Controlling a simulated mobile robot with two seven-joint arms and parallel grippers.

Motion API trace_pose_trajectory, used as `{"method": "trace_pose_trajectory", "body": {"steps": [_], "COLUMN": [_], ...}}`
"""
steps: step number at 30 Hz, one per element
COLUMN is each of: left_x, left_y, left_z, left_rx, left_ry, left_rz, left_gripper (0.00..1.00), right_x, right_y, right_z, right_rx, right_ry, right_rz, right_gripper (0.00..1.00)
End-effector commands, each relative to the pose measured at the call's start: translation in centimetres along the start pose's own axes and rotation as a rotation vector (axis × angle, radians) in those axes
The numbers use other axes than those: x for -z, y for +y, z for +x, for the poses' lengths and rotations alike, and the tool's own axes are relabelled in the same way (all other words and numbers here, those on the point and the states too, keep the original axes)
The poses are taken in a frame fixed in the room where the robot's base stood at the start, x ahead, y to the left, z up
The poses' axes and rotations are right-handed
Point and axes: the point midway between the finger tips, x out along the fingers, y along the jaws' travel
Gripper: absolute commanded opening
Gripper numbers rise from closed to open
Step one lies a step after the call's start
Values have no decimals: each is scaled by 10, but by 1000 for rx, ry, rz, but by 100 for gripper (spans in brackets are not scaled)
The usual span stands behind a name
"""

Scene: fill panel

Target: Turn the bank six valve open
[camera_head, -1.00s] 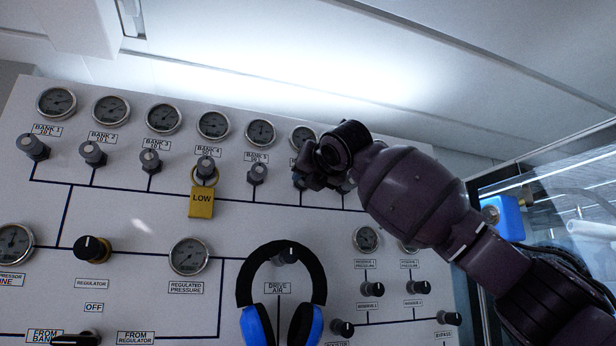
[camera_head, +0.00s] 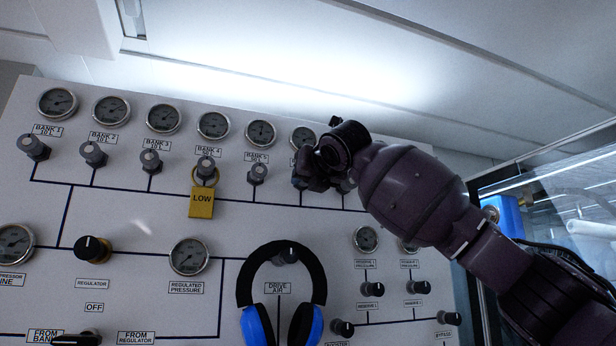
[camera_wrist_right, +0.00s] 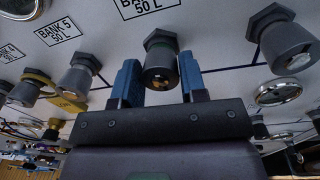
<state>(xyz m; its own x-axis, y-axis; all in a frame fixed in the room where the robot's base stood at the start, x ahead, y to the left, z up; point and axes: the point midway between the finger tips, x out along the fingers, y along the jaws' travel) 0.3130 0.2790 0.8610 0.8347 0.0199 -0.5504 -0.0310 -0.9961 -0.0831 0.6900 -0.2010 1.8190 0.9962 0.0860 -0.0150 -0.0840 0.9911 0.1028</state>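The bank six valve is a dark grey knob (camera_wrist_right: 161,62) with a green ring at its base, seen in the right wrist view to the right of the BANK 5 label. Its own label above is cut off, with only "50 L" readable. My right gripper (camera_wrist_right: 160,82) has its two blue fingers on either side of the knob, parted, with narrow gaps that I cannot clearly judge for contact. In the head view my right gripper (camera_head: 312,178) covers this knob, below the sixth gauge (camera_head: 302,137). My left gripper is not in view.
Neighbouring valve knobs stand close by: bank five (camera_head: 257,173) to the left and another knob (camera_wrist_right: 287,48) to the right. A yellow LOW tag (camera_head: 201,201) hangs from the bank four valve. Blue and black headphones (camera_head: 281,290) hang lower on the panel.

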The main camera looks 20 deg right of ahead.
Motion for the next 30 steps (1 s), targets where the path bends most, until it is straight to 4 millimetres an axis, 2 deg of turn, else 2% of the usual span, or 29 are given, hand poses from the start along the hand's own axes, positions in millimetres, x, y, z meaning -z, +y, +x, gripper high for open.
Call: {"method": "trace_pose_trajectory", "body": {"steps": [1,3,4,14,20,30], "left_x": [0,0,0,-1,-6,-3], "left_y": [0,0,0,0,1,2], "left_z": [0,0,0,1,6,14], "left_rx": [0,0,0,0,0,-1], "left_ry": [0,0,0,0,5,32], "left_rz": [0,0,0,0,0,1], "left_gripper": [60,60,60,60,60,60], "right_x": [1,0,0,-2,-1,0], "right_y": [0,0,0,0,-1,0], "right_z": [1,0,0,-4,-30,-88], "right_rx": [0,0,0,-1,-1,-1], "right_ry": [1,-1,-1,-7,-9,-7], "right_rz": [-1,0,0,1,1,0], "right_gripper": [47,58,60,60,60,60]}}
